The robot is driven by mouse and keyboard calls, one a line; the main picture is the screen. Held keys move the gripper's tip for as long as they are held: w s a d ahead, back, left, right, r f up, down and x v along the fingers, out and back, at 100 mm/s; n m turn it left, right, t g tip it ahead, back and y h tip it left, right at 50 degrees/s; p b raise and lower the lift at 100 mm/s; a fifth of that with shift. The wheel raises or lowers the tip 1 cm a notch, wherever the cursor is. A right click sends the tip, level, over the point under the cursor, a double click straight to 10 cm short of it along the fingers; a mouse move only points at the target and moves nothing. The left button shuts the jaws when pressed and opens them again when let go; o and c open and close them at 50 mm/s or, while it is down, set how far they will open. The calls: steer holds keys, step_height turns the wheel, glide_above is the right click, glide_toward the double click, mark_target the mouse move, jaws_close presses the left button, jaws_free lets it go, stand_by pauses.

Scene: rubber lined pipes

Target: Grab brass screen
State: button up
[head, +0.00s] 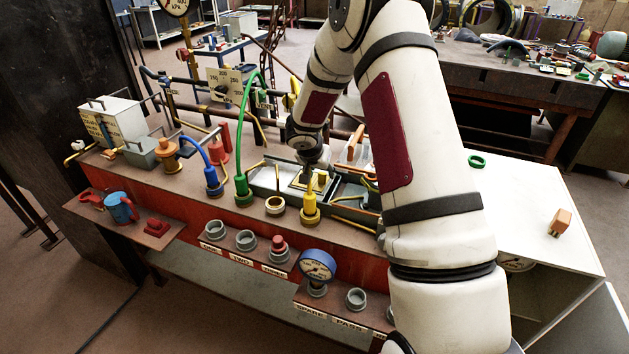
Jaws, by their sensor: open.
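My gripper (313,168) points down over an open grey tray (262,178) near the middle of the bench, and its jaws are open. A brass-yellow framed piece (300,180), which looks like the brass screen, lies in the tray just below the fingers. The gripper partly covers this piece. I cannot tell whether the fingers touch it. My arm hides part of the bench to the right.
A blue gauge (318,266) sits on the front shelf. The white top (530,205) at right is mostly clear.

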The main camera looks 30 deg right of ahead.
steer(key=shift+x, duration=1.2)
steer(key=shift+c, duration=0.5)
jaws_close()
steer(key=shift+r, duration=0.1)
